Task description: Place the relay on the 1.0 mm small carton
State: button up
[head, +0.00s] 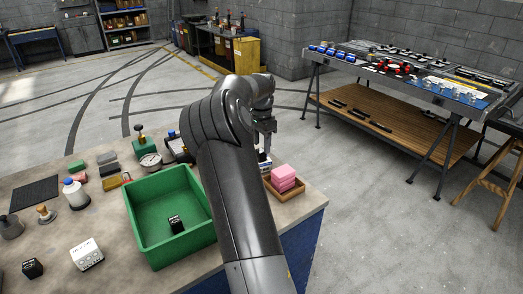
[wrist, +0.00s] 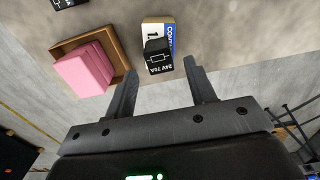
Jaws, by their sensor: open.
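The small carton (wrist: 158,27), white and blue with "1.0" print partly showing, lies on the bench in the wrist view. A black relay (wrist: 159,62) marked "24V 70A" is over it and appears to rest on it, covering much of its top. My gripper (wrist: 160,68) is open, with one finger on each side of the relay and visible gaps to both. In the head view my gripper (head: 265,125) is above the bench's right end, and the carton (head: 263,158) shows partly below it. My arm hides part of this area.
A wooden tray (head: 268,184) with pink blocks (head: 284,177) stands close beside the carton. A green bin (head: 152,254) holds another black relay (head: 176,224). A further black block (head: 32,268) and a white box (head: 87,254) stand at front left. The bench edge is near on the right.

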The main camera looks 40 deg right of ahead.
aim_at(262, 150)
notch_tip(262, 150, up, 8)
jog(key=s+a+r+n+t+y, duration=0.1)
jog(key=s+a+r+n+t, duration=0.1)
jog(key=s+a+r+n, duration=0.5)
jog(key=s+a+n+t, duration=0.1)
jog(key=s+a, duration=0.3)
jog(key=a, duration=0.3)
jog(key=s+a+n, duration=0.1)
jog(key=s+a, duration=0.4)
jog(key=a, duration=0.2)
jog(key=s+a+f+n+t+h, duration=0.1)
jog(key=s+a+f+n+t, duration=0.1)
jog(key=s+a+f+n, duration=0.3)
jog(key=s+a+n, duration=0.4)
jog(key=s+a, duration=0.3)
jog(key=s, duration=0.4)
jog(key=shift+a+t, duration=0.15)
jog(key=shift+t, duration=0.15)
jog(key=shift+f, duration=0.1)
